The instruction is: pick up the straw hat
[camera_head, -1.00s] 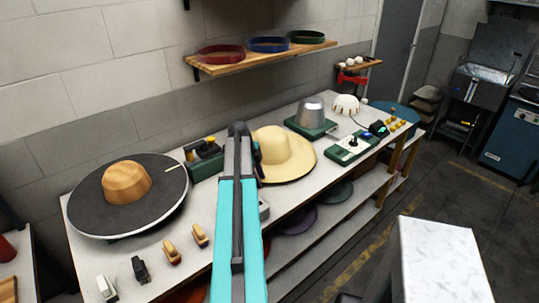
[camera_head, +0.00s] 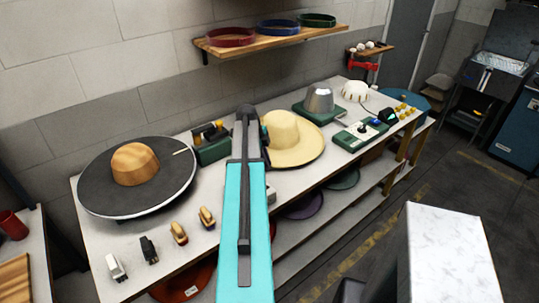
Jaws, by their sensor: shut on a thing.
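The straw hat (camera_head: 292,140) is pale yellow with a round crown and a wide brim. It shows at the middle of the workbench (camera_head: 218,235), crown up. My turquoise and dark grey arm reaches up the picture and covers the left edge of the brim. My gripper's jaws are hidden behind the arm, by the left side of the hat. Their hold on the brim cannot be seen. I cannot tell whether the brim touches the bench.
A black disc (camera_head: 95,180) with a wooden block stands left. A green machine (camera_head: 212,150) is behind my arm. A metal cone (camera_head: 319,97) and a control box (camera_head: 360,135) stand right. A wall shelf (camera_head: 250,49) with bands hangs above. Small tools line the front.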

